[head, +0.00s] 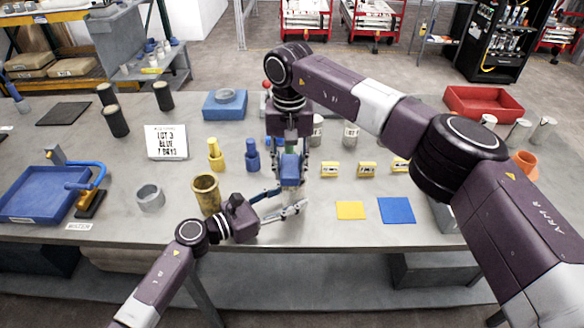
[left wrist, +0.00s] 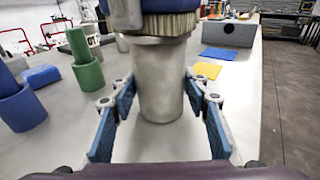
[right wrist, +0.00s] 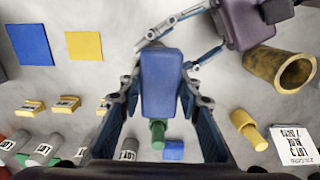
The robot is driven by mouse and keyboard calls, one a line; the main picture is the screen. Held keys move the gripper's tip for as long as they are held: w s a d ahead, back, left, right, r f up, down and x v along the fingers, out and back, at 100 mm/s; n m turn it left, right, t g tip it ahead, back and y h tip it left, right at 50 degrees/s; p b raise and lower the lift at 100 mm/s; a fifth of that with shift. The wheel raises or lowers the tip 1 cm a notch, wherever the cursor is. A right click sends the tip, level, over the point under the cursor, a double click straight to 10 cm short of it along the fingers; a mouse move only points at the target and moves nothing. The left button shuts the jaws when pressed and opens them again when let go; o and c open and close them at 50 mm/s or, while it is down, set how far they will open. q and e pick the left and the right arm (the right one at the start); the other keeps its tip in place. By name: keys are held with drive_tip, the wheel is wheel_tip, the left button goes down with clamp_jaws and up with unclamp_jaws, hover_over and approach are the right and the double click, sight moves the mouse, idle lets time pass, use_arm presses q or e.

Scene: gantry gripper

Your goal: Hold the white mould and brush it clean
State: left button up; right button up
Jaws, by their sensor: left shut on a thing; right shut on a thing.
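The white mould (left wrist: 160,85) is a pale upright cylinder standing between the blue-padded fingers of my left gripper (left wrist: 160,108), which is shut on it. In the head view, my left gripper (head: 284,204) reaches in low near the table's middle, and the mould is mostly hidden. The brush (right wrist: 161,82) has a blue block body, and my right gripper (right wrist: 158,95) is shut on it. In the left wrist view its tan bristles (left wrist: 160,25) point down over the mould's top and appear to touch it. In the head view the brush (head: 290,167) is directly above my left fingers.
A brass-coloured cup (head: 206,193) stands close to my left wrist. Yellow (head: 215,158) and blue (head: 252,158) plugs stand behind. Yellow (head: 350,210) and blue (head: 397,210) flat squares lie to the right. A blue tray (head: 22,210) is at far left. The front table edge is near.

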drive_tip(key=d+r, duration=0.3)
drive_tip(key=r, duration=0.5)
idle(0.5)
drive_tip(key=shift+f, duration=0.15)
idle(0.6)
